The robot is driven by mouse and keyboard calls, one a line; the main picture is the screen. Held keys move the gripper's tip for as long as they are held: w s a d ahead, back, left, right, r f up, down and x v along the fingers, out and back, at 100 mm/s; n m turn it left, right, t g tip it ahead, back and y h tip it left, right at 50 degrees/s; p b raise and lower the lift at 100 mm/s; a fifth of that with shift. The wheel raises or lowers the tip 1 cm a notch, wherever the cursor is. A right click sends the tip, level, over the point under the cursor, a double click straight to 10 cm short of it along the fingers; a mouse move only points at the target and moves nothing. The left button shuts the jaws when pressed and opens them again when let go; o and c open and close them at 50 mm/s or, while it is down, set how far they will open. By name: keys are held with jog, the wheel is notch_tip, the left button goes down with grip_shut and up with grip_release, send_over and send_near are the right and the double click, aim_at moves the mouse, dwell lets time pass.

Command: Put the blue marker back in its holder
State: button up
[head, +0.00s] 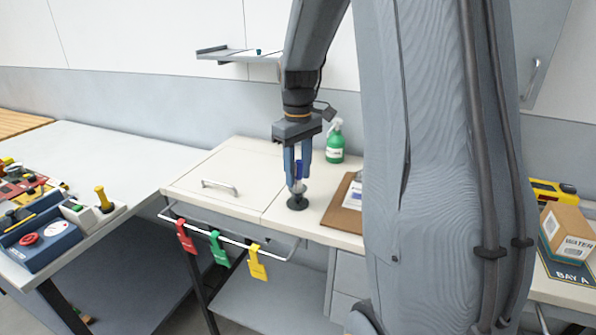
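The blue marker (299,170) is upright between the fingers of my gripper (298,174), which points down over the bench. The fingers hide part of it. A finger stands on each side of the marker; I cannot tell whether they press on it. Just below is a small dark round holder (297,203) on the pale bench top, with a light grey part at its top. The marker is in line above the holder. I cannot tell whether its lower end is inside.
A green spray bottle (335,142) stands behind my gripper. A brown clipboard (344,207) lies to the right. A rail (230,240) with red, green and yellow tags runs along the front edge. A hatch handle (220,187) is to the left. A wall shelf (237,55) is above.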

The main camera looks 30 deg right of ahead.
jog(key=shift+r+b, duration=1)
jog(key=shift+r, duration=2.9)
jog(key=shift+s, duration=0.1)
